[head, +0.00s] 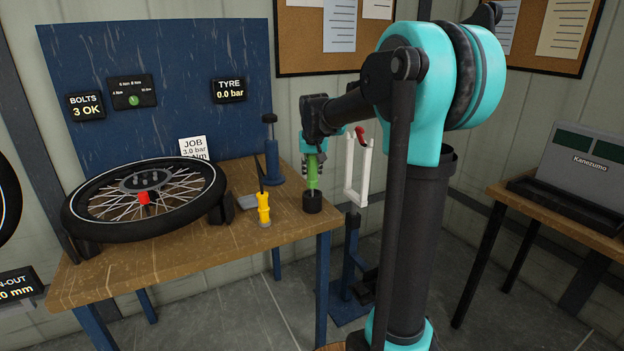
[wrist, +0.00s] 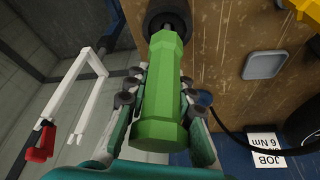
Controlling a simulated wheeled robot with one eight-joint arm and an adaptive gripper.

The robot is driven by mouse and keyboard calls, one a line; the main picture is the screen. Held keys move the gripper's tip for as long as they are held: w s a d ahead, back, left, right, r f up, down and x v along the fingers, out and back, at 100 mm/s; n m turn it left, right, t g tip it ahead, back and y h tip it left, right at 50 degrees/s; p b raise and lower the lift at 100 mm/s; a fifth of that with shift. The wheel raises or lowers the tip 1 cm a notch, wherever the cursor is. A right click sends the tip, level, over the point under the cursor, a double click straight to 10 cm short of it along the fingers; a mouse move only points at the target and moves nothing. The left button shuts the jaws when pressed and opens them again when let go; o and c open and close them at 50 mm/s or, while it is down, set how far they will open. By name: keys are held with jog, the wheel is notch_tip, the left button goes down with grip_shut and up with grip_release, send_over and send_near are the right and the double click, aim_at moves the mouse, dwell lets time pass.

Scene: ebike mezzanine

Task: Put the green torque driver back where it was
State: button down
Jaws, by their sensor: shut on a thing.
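The green torque driver (head: 313,172) stands upright at the right end of the wooden workbench (head: 120,262). Its lower end is at a round black holder (head: 312,201); I cannot tell how deep it sits. In the wrist view the green driver (wrist: 163,95) runs between the fingers toward the black holder (wrist: 167,14). My gripper (head: 312,157) is shut around the green handle. The wrist view shows my gripper (wrist: 160,90) with fingers on both sides of it.
A yellow driver (head: 263,208) stands left of the holder, near a grey tray (head: 240,202). A blue pump-like tool (head: 271,150) is behind. A spoked wheel (head: 146,196) fills the bench's left. A white frame with red handle (head: 357,170) stands close right.

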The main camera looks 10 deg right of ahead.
aim_at(313, 157)
jog(key=shift+f, duration=1.35)
jog(key=shift+f, duration=0.3)
jog(key=c, duration=1.3)
grip_release()
jog(key=shift+r, duration=0.35)
jog(key=v, duration=1.2)
jog(key=s+d+f, duration=0.2)
jog(key=s+f, duration=1.1)
jog(key=s+d+f+n, duration=0.1)
jog(key=s+d+f, duration=0.1)
jog(key=s+f, duration=1.2)
jog(key=shift+s+d+f, duration=0.15)
jog(key=shift+s+f, duration=0.1)
